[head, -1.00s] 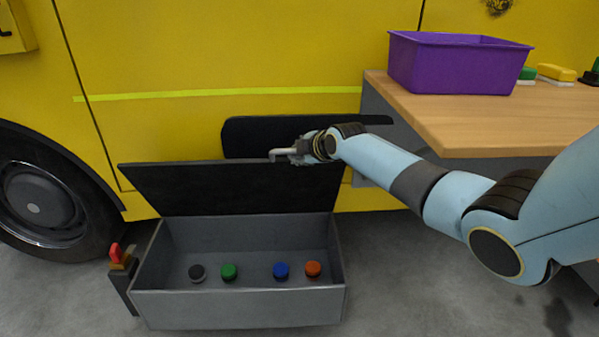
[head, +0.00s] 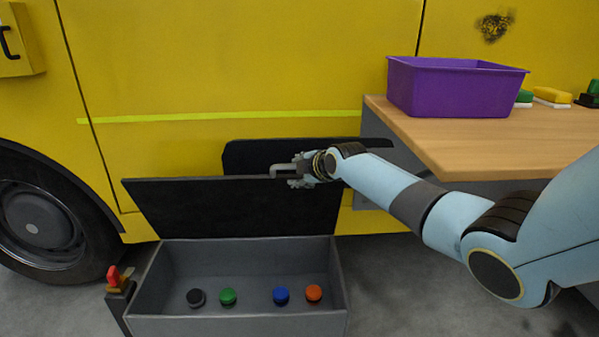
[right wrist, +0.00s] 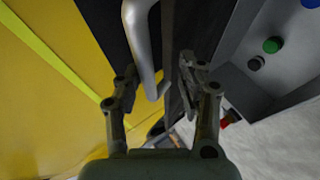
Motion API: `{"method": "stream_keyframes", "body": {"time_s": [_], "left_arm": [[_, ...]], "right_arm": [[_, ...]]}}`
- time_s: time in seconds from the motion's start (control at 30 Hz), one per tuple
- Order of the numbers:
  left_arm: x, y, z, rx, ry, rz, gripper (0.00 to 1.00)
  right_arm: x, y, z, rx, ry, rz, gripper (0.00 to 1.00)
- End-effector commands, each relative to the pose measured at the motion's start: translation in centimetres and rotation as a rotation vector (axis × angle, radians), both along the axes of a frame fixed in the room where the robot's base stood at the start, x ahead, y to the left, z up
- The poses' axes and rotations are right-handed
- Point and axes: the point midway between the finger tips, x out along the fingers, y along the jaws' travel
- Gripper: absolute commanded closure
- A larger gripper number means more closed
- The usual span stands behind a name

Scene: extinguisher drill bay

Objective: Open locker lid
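The grey locker (head: 240,325) stands on the floor in the head view. Its dark lid (head: 235,212) is raised, upright or leaning back towards the yellow vehicle, so the inside shows. A silver bar handle (head: 283,169) is at the lid's upper edge; it also shows large in the right wrist view (right wrist: 143,45). My right gripper (head: 296,172) is at the handle. In the right wrist view its fingers (right wrist: 157,82) are apart, on either side of the handle's end and the lid's edge, with gaps visible. My left gripper is out of view.
Black, green, blue and orange round-topped items (head: 281,295) sit inside the locker. A red-topped latch post (head: 115,285) stands at its left. A wooden bench (head: 460,140) with a purple bin (head: 455,88) is at the right. The yellow vehicle (head: 230,60) fills the back.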

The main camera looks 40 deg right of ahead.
Motion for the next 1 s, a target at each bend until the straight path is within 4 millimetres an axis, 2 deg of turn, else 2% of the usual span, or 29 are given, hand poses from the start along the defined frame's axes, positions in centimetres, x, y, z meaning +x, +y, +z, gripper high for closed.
{"method": "stream_keyframes", "body": {"time_s": [0.03, 0.23, 0.5, 0.7, 0.83, 1.0], "left_arm": [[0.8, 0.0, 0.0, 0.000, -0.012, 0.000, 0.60], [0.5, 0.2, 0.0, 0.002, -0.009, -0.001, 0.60], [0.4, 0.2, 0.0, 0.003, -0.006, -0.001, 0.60], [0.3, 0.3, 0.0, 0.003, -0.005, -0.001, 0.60], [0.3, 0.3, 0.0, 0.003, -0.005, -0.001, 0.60], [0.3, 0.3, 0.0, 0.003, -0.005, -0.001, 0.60]], "right_arm": [[-0.1, 0.0, -0.2, 0.000, 0.004, 0.000, 0.62], [-1.4, 0.1, 0.6, -0.001, 0.000, 0.002, 0.62], [-7.8, 0.7, 0.4, -0.003, 0.003, 0.003, 0.62], [-11.5, 1.0, 0.5, -0.003, 0.002, 0.001, 0.62], [-12.6, 1.1, 0.6, -0.002, 0.000, 0.001, 0.62], [-13.0, 1.2, 0.6, 0.000, 0.000, 0.001, 0.62]]}}
